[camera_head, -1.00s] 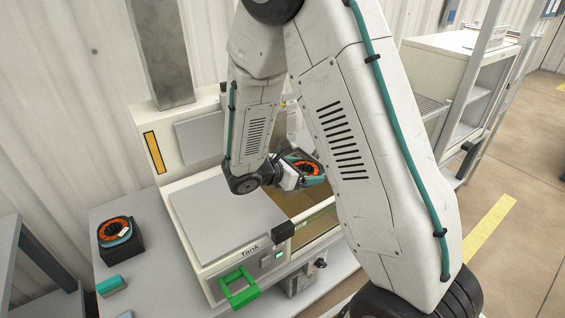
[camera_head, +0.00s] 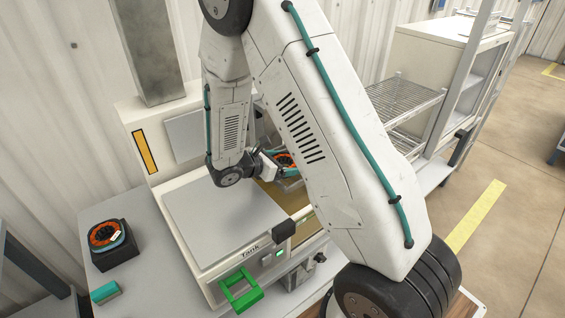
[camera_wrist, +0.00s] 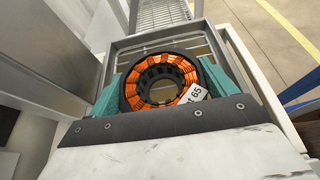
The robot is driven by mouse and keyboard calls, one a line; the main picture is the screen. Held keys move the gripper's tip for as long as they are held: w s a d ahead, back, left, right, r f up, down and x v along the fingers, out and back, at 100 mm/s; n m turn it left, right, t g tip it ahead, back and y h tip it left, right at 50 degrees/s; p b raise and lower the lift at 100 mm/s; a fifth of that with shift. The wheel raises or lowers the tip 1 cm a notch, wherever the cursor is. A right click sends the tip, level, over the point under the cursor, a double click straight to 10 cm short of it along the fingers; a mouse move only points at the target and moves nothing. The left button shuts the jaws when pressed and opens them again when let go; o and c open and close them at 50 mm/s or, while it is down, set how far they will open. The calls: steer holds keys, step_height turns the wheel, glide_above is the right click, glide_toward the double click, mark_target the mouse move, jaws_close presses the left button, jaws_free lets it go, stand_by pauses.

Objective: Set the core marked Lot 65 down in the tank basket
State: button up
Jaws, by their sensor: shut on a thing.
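The Lot 65 core (camera_wrist: 160,82) is a black ring with orange windings, and its white tag ending in "65" faces the wrist camera. My gripper (camera_wrist: 160,90) is shut on it, with a teal finger on each side. In the head view the held core (camera_head: 285,162) is partly hidden behind my arm. The tank basket (camera_wrist: 225,58), a wire frame, lies beneath and around the core in the wrist view. I cannot tell whether the core touches it. The tank (camera_head: 217,212) has a pale lid section, a "Tank" label and a green handle.
Another orange-wound core (camera_head: 105,235) sits on a black block (camera_head: 118,255) at the left of the bench. A teal block (camera_head: 104,292) lies in front of it. A wire rack (camera_head: 405,97) and a white cabinet (camera_head: 440,60) stand beyond the tank on the right.

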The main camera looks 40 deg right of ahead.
steer(key=shift+f, duration=0.1)
steer(key=o, duration=1.3)
steer(key=shift+c, duration=0.2)
